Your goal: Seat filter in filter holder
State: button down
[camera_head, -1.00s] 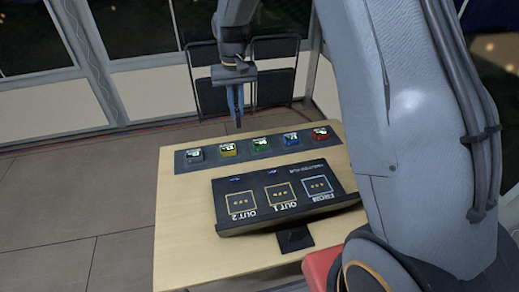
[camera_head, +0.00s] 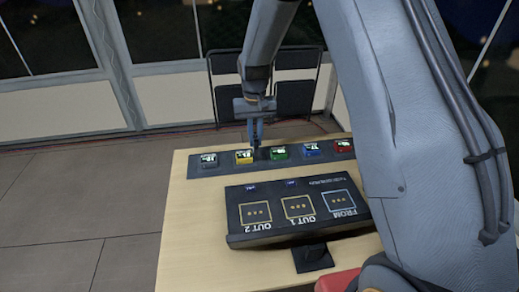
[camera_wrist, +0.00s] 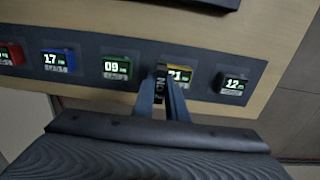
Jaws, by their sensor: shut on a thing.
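My gripper (camera_head: 255,147) points down at the row of blocks on the table, between the yellow block and the green block in the head view. In the wrist view its fingers (camera_wrist: 161,92) are shut on a small black piece (camera_wrist: 161,77) with white letters, close by the yellow block (camera_wrist: 180,75). Whether the piece touches the strip or the block cannot be told. Nothing in view is clearly a filter or a filter holder. The black sloped panel (camera_head: 290,239) has square outlines labelled OUT 2, OUT 1 and FROM, and looks empty.
A dark strip (camera_head: 225,168) at the table's far edge bears the dark block (camera_head: 208,160), yellow block (camera_head: 244,157), green block (camera_head: 279,152), blue block (camera_head: 312,149) and red block (camera_head: 343,146), with lit numbers. The wooden table (camera_head: 190,225) is bare at the left. Folded chairs (camera_head: 292,100) stand behind.

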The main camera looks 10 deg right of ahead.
aim_at(255, 149)
jog(key=shift+f+p, duration=0.65)
jog(key=shift+f, duration=1.8)
jog(key=shift+f, duration=0.15)
jog(key=c, duration=1.8)
grip_release()
jog(key=shift+o, duration=0.2)
